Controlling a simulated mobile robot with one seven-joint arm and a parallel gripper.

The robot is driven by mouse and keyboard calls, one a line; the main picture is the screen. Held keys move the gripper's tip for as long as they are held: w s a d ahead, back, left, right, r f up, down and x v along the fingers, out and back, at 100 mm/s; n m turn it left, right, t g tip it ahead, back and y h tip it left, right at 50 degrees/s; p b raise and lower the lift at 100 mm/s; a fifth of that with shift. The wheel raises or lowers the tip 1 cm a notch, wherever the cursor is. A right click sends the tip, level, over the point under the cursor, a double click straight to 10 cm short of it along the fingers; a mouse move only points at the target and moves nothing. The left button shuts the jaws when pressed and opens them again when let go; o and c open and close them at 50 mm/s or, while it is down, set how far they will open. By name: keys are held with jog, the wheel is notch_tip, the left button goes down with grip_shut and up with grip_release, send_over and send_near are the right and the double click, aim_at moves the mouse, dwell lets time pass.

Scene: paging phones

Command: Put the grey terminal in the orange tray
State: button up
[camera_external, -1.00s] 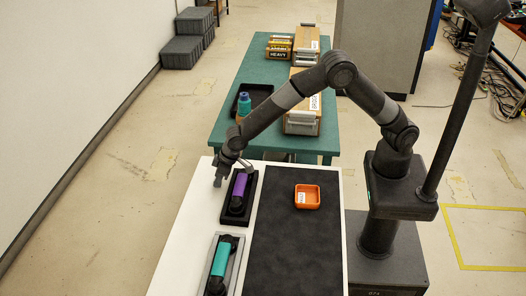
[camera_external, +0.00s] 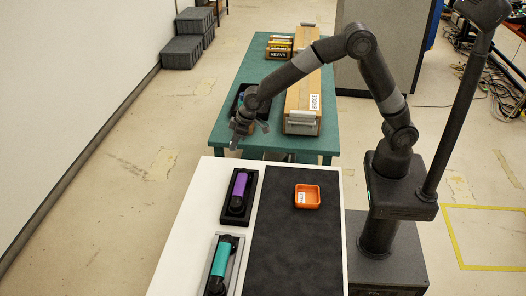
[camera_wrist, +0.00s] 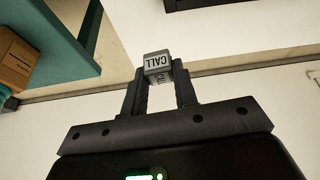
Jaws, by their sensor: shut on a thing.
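My gripper (camera_external: 237,141) is raised above the gap between the white table and the green table. The block is too small to make out in the external view. A phone with a teal handset on a grey base (camera_external: 234,264) lies at the near left of the white table. A phone with a purple handset on a black base (camera_external: 251,183) lies behind it. The orange tray (camera_external: 307,204) sits on the dark mat and looks empty.
The dark mat (camera_external: 290,255) covers the right of the white table (camera_external: 180,255). Most of the mat is clear.

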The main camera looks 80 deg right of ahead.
jog(key=s+a+r+n+g+y, duration=0.1)
jog(key=s+n+g+y, duration=0.4)
jog(key=s+n, duration=2)
jog(key=m+g+h, duration=0.1)
jog(key=m, duration=0.3)
send_over(308, 201)
jog(key=d, duration=0.2)
jog(key=f, duration=0.6)
jog(key=shift+w+a+f, duration=0.15)
jog(key=shift+w+f, duration=0.15)
jog(key=shift+f, duration=2)
jog(key=o, duration=0.5)
jog(key=shift+f, duration=0.15)
jog(key=shift+o, duration=0.7)
